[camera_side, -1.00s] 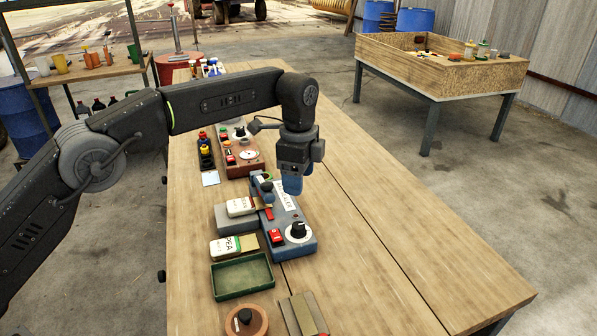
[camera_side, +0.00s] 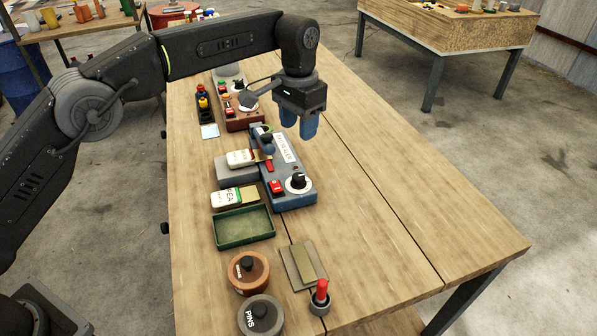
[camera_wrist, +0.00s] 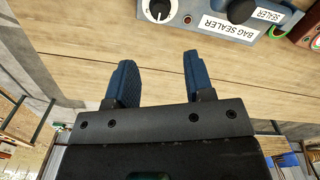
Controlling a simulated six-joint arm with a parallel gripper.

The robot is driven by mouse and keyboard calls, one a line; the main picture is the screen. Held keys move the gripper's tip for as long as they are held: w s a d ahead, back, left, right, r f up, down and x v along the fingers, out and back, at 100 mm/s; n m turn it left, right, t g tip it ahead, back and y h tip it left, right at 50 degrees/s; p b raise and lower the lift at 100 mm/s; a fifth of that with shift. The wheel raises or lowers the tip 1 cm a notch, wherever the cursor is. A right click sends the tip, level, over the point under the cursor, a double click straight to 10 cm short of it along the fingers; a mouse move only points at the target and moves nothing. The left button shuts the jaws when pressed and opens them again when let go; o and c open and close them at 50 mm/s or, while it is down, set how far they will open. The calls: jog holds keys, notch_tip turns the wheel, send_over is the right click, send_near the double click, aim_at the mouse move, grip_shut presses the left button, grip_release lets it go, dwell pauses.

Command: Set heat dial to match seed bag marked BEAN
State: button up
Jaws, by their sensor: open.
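The blue-grey bag sealer (camera_side: 305,197) lies on the bench, with a black heat dial (camera_side: 297,181) on a white disc at its near end. The dial also shows at the top of the wrist view (camera_wrist: 158,9), with a white pointer mark; its scale is unreadable. A white seed bag (camera_side: 240,157) rests on a grey block beside the sealer; its lettering is too small to read surely. Another bag marked PEA (camera_side: 227,198) lies nearer. My gripper (camera_side: 298,132) is open and empty, above the bench beyond the dial, touching nothing. Its two blue fingers show apart in the wrist view (camera_wrist: 158,60).
A red switch (camera_side: 277,187) and a dark knob sit on the sealer. A green tray (camera_side: 244,243), a brown round pot (camera_side: 248,272), a pot marked PINS (camera_side: 261,316) and a red-handled item (camera_side: 320,294) stand nearer. A brown control box (camera_side: 240,121) stands behind. The bench's right side is clear.

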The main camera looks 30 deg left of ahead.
aim_at(299, 176)
notch_tip(299, 176, down, 14)
jog(key=n, duration=1.8)
jog(key=shift+c, duration=0.5)
jog(key=c, duration=0.5)
